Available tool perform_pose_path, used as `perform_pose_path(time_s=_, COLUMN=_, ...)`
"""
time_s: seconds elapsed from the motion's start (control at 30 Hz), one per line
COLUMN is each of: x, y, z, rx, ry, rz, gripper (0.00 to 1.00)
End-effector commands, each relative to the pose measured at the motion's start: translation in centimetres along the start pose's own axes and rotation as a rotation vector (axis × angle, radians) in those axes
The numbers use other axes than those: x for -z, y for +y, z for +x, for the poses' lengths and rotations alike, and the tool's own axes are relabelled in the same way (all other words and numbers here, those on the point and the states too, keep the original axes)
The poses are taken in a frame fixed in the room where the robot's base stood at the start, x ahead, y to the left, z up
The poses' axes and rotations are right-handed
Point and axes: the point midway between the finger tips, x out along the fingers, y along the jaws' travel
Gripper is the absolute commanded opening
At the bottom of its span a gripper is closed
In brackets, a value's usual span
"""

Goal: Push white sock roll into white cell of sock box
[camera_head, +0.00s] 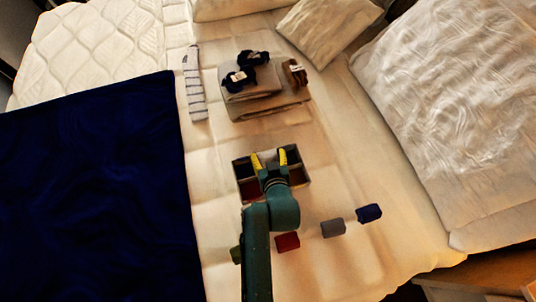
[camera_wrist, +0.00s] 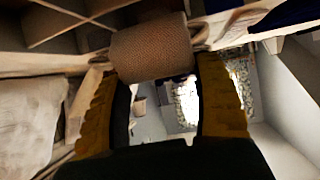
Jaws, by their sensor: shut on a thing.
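The sock box (camera_head: 300,178) is a divided box on the bed, with dark and reddish cells showing. My gripper (camera_head: 270,158) is over it, its yellow fingers pointing to the box's far side. In the wrist view, my gripper (camera_wrist: 157,72) is shut on a ribbed sock roll (camera_wrist: 152,47), which looks tan-brown in the shade. The box's wooden dividers (camera_wrist: 62,36) show beyond the roll at upper left. The roll appears close to the box's edge; I cannot tell whether it touches.
Red (camera_head: 287,242), grey (camera_head: 333,229) and navy (camera_head: 369,213) rolls lie in front of the box, with an olive one (camera_head: 236,255) beside my arm. Folded clothes (camera_head: 262,100) with dark rolls lie behind. A navy blanket (camera_head: 90,190) covers the left; pillows (camera_head: 450,100) are right.

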Motion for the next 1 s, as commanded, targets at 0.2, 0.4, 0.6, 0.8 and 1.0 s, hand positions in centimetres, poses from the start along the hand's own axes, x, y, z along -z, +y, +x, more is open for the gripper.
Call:
perform_pose_path(time_s=0.2, x=0.0, y=0.0, z=0.0, rx=0.000, ry=0.000, rz=0.000, gripper=0.45)
perform_pose_path(time_s=0.4, x=-0.2, y=0.0, z=0.1, rx=0.000, ry=0.000, rz=0.000, gripper=0.45)
perform_pose_path(time_s=0.6, x=-0.6, y=0.0, z=0.3, rx=0.000, ry=0.000, rz=0.000, gripper=0.45)
perform_pose_path(time_s=0.8, x=-0.9, y=0.0, z=0.5, rx=0.000, ry=0.000, rz=0.000, gripper=0.45)
perform_pose_path(time_s=1.0, x=-1.3, y=0.0, z=0.7, rx=0.000, ry=0.000, rz=0.000, gripper=0.45)
